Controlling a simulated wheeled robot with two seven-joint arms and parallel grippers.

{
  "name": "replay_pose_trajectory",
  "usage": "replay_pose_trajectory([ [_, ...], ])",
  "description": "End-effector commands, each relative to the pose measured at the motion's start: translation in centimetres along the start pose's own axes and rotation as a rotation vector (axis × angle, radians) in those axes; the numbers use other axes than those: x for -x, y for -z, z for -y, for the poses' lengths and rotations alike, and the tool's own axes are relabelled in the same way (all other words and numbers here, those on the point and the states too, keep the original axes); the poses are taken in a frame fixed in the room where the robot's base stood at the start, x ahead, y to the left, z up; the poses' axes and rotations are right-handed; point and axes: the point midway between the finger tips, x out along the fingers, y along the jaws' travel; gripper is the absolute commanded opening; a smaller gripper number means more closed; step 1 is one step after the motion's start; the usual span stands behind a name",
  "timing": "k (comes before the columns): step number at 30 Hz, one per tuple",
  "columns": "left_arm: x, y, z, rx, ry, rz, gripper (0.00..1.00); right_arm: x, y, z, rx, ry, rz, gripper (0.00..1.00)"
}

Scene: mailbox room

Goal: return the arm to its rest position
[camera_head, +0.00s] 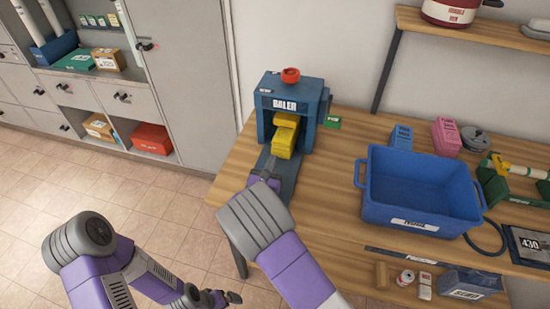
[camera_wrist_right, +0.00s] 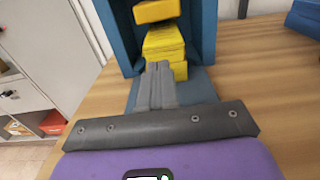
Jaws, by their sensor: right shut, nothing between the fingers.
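My right arm reaches up the middle of the head view to the blue baler (camera_head: 292,103) on the table. Its gripper (camera_head: 267,172) is shut and empty over the baler's front tray (camera_head: 285,190). In the right wrist view the right gripper's fingers (camera_wrist_right: 157,85) are together, just in front of the yellow blocks (camera_wrist_right: 164,43) in the baler; whether they touch the blocks I cannot tell. My left arm is low at the left, with its gripper (camera_head: 226,298) near the bottom edge, over the floor beside the table. The left jaws are too small to read.
A blue bin (camera_head: 420,218) stands on the wooden table (camera_head: 335,165), right of the baler. Small blue and pink boxes, a green holder and a labelled box lie around it. A shelf is above at right. Grey cabinets (camera_head: 180,80) stand at left; the floor before them is clear.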

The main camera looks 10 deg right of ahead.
Motion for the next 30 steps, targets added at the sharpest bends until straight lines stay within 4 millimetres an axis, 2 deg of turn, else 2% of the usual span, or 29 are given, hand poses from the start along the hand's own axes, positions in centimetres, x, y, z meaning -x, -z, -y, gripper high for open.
replay_pose_trajectory([
  [3, 0.6, 0.0, -0.2, 0.0, 0.0, 0.0, 1.0, 3.0, -0.2, -0.1, 0.001, -0.004, -0.002, 0.0],
  [10, 1.0, 0.0, -0.4, 0.0, 0.0, -0.001, 1.0, 6.9, -0.1, 0.0, -0.001, -0.002, 0.0, 0.0],
  [15, 1.1, 0.0, -0.4, 0.0, 0.0, -0.001, 1.0, 8.1, -0.1, 0.0, -0.001, 0.0, 0.0, 0.0],
  [23, 1.4, 0.0, -0.5, 0.0, 0.0, 0.0, 1.0, 8.1, -0.1, 0.5, 0.0, 0.018, -0.007, 0.0],
  [26, 2.6, -0.1, -1.0, 0.0, 0.0, 0.0, 1.0, 7.3, -0.1, 3.0, -0.002, 0.117, -0.053, 0.0],
  [29, 4.9, -0.2, -1.8, 0.0, 0.0, 0.0, 1.0, 6.6, 0.1, 8.2, -0.012, 0.318, -0.151, 0.0],
  [30, 6.0, -0.2, -2.2, 0.0, 0.0, -0.001, 1.0, 6.7, 0.3, 10.8, -0.022, 0.421, -0.201, 0.0],
])
